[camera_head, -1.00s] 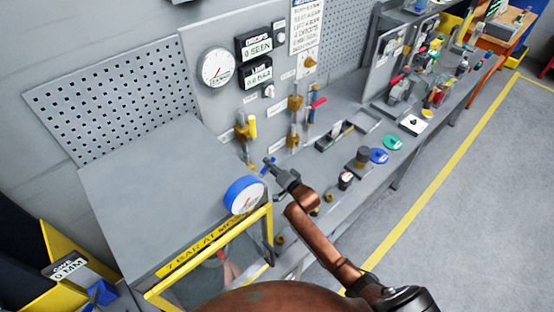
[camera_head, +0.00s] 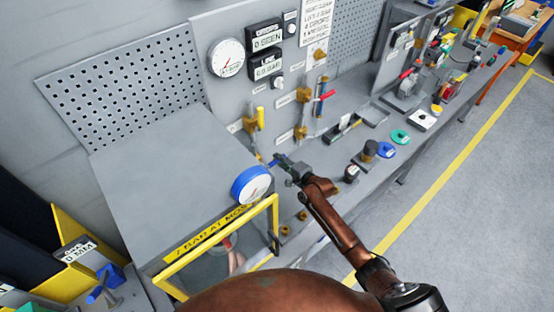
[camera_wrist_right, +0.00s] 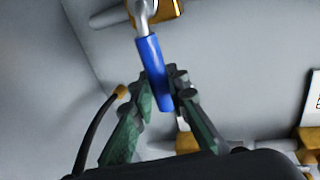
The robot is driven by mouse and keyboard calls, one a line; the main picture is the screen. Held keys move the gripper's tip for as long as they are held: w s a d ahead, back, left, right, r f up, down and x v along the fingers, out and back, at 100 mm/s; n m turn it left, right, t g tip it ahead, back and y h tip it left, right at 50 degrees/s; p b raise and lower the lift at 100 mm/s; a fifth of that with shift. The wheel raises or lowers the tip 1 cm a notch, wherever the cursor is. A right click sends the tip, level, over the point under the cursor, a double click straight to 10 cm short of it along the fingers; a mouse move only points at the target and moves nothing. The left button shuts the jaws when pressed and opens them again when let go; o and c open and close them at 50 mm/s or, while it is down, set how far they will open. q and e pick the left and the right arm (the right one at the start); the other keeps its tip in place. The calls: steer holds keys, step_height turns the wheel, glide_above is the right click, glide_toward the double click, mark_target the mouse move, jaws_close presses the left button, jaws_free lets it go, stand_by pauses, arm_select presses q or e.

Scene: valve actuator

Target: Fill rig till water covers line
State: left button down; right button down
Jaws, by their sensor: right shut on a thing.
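My right gripper (camera_head: 281,164) reaches to the valve panel beside the grey rig box. In the right wrist view, its two green fingers (camera_wrist_right: 163,108) are shut on a blue lever handle (camera_wrist_right: 151,68), which joins a brass valve (camera_wrist_right: 158,10). The grey rig box (camera_head: 160,180) has a yellow-framed front window (camera_head: 222,257) and a blue-rimmed gauge (camera_head: 251,186). Little shows through the window; I cannot make out a water level or line. My left gripper is not in view.
A round gauge (camera_head: 227,57) and dark displays (camera_head: 265,38) are on the wall panel. Yellow (camera_head: 260,117) and red (camera_head: 326,96) handled valves stand right of the box. Loose parts line the bench (camera_head: 335,155). The floor (camera_head: 460,210) at right is clear.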

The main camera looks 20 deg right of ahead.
stand_by(0.3)
steer(key=c, duration=1.9)
jaws_free()
steer(key=shift+f, duration=0.1)
steer(key=v, duration=1.2)
